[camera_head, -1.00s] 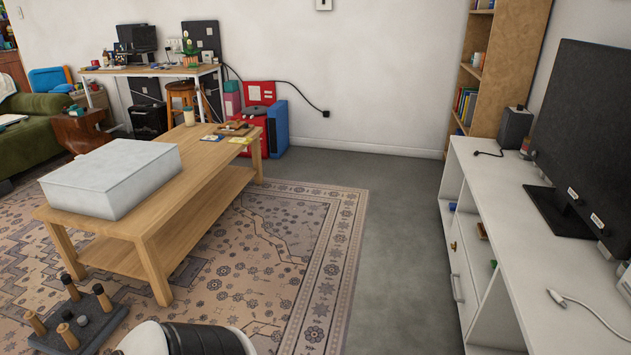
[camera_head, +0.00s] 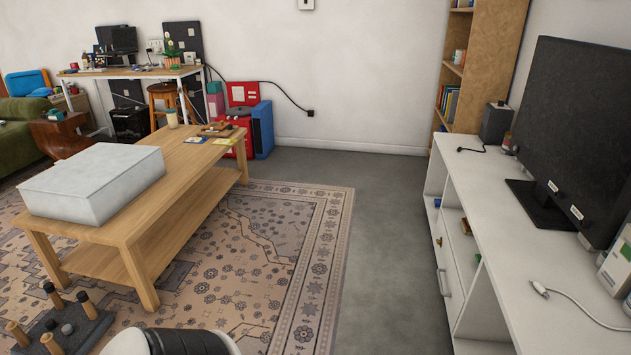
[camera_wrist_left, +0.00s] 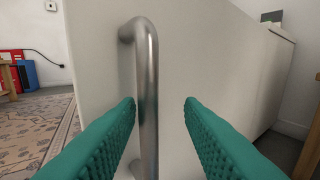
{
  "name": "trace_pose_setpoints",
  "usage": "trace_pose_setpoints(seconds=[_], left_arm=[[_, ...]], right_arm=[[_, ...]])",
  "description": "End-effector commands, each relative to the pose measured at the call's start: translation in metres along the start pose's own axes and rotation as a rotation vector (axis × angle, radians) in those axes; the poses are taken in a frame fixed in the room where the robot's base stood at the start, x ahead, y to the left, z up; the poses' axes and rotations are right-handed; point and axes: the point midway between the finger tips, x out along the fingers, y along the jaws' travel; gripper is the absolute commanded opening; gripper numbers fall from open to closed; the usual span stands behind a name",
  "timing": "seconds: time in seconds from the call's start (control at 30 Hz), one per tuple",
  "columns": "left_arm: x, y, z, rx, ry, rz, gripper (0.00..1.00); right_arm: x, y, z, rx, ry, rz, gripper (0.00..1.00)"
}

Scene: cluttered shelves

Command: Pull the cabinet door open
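The white cabinet (camera_head: 500,225) stands along the right side of the head view, with a metal handle (camera_head: 444,282) on its front. In the left wrist view a white door panel (camera_wrist_left: 100,70) carries an upright metal bar handle (camera_wrist_left: 148,90). My left gripper (camera_wrist_left: 160,100) is open, with green ribbed fingers. The handle shows between its fingertips, closer to the left finger; I cannot tell whether they touch. Neither gripper shows in the head view, so I cannot tell if both views show the same handle.
A wooden coffee table (camera_head: 205,180) with a white box (camera_head: 95,185) stands left on a patterned rug (camera_head: 225,300). A black monitor (camera_head: 575,140) stands on the cabinet. Grey floor (camera_head: 390,240) between rug and cabinet is clear. A peg board (camera_head: 90,335) lies at the lower left.

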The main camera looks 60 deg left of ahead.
Motion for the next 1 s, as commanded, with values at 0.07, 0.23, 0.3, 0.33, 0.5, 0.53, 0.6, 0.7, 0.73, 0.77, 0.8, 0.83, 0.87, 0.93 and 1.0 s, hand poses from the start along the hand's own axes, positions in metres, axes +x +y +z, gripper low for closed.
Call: trace_pose_setpoints(seconds=[0.07, 0.23, 0.3, 0.33, 0.5, 0.53, 0.6, 0.7, 0.73, 0.77, 0.8, 0.83, 0.87, 0.93, 1.0], left_arm=[[-0.01, 0.0, 0.0, 0.0, 0.004, 0.0, 0.34], [-0.043, -0.001, -0.001, -0.001, 0.007, -0.001, 0.34], [-0.059, -0.001, 0.0, -0.002, 0.006, -0.001, 0.34], [-0.066, -0.001, -0.001, -0.002, 0.006, -0.002, 0.34], [-0.096, -0.002, -0.001, -0.002, 0.004, -0.003, 0.34], [-0.1, -0.002, -0.001, -0.002, 0.002, -0.003, 0.34], [-0.107, -0.002, -0.001, -0.001, 0.002, -0.003, 0.34], [-0.113, -0.002, 0.0, -0.002, 0.0, -0.004, 0.34], [-0.115, -0.002, 0.0, -0.002, 0.0, -0.004, 0.34], [-0.115, -0.002, 0.0, -0.002, 0.0, -0.004, 0.34], [-0.116, -0.002, 0.0, -0.002, 0.0, -0.004, 0.34], [-0.116, -0.002, 0.0, -0.002, 0.0, -0.004, 0.34], [-0.116, -0.002, 0.0, -0.002, 0.0, -0.004, 0.34], [-0.116, -0.002, 0.0, -0.002, 0.0, -0.004, 0.34], [-0.116, -0.002, 0.0, -0.002, 0.0, -0.004, 0.34]], right_arm=[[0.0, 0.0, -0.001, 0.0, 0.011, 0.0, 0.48], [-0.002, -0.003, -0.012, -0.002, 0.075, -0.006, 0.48], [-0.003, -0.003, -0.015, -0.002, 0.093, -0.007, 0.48], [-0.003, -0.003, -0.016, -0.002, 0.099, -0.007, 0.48], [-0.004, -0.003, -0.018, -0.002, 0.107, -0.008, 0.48], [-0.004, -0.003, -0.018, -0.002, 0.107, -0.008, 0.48], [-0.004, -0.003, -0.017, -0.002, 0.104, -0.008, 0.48], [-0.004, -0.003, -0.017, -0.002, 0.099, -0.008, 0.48], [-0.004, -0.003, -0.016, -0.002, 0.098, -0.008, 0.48], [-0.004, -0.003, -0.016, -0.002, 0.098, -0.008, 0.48], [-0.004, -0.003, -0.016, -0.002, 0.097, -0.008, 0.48], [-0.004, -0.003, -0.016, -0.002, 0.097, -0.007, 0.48], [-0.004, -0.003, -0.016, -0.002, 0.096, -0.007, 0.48], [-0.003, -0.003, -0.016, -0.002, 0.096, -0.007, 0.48], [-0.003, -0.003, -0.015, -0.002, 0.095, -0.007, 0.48]])
